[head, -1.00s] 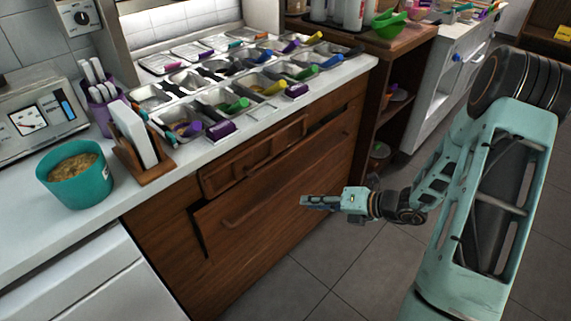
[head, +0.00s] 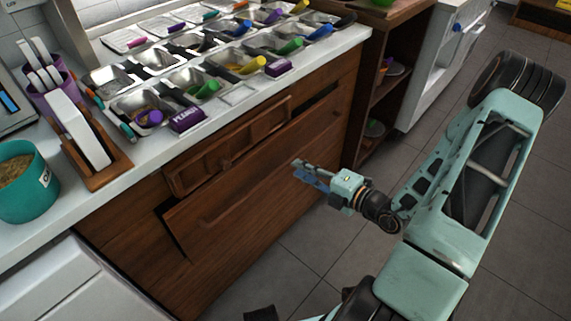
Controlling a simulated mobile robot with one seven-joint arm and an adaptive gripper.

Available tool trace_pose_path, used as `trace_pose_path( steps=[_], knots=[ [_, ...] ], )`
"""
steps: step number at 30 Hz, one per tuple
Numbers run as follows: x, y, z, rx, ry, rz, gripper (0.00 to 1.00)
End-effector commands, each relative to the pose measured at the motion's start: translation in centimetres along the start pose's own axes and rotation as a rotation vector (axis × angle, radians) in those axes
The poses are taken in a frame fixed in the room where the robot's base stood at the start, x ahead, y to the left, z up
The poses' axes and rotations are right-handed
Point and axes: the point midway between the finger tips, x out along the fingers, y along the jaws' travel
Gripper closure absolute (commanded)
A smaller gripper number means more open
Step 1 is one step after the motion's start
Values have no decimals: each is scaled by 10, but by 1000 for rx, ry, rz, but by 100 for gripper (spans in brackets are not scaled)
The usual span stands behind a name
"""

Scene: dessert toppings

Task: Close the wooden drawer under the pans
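The wooden cabinet under the counter has a wide lower drawer (head: 255,188), which stands out a little from the cabinet. Dark gaps show at its left edge and at its upper right. A narrower wooden drawer front (head: 228,146) sits above it. The metal topping pans (head: 186,80) are set in the counter above. My gripper (head: 297,170) is in front of the right part of the lower drawer, with its fingertips pointing left towards the drawer front. I see nothing held. Whether the fingers are apart or together, and whether they touch the wood, is unclear.
A teal tub (head: 28,190) and a wooden holder (head: 98,165) with white items stand on the counter at left. A white appliance front (head: 85,285) is at lower left. An open wooden shelf (head: 392,75) stands to the right.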

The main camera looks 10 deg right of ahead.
Motion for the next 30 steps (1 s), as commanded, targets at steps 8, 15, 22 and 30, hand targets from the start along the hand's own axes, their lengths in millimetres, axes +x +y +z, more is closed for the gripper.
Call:
trace_pose_path(
  steps=[8,15,22,30],
  knots=[
    [48,-2,-1,-2,3,0,81],
    [62,0,0,-1,1,-1,81],
    [62,0,0,-1,1,-1,81],
    [62,0,0,-1,1,-1,100]
  ],
)
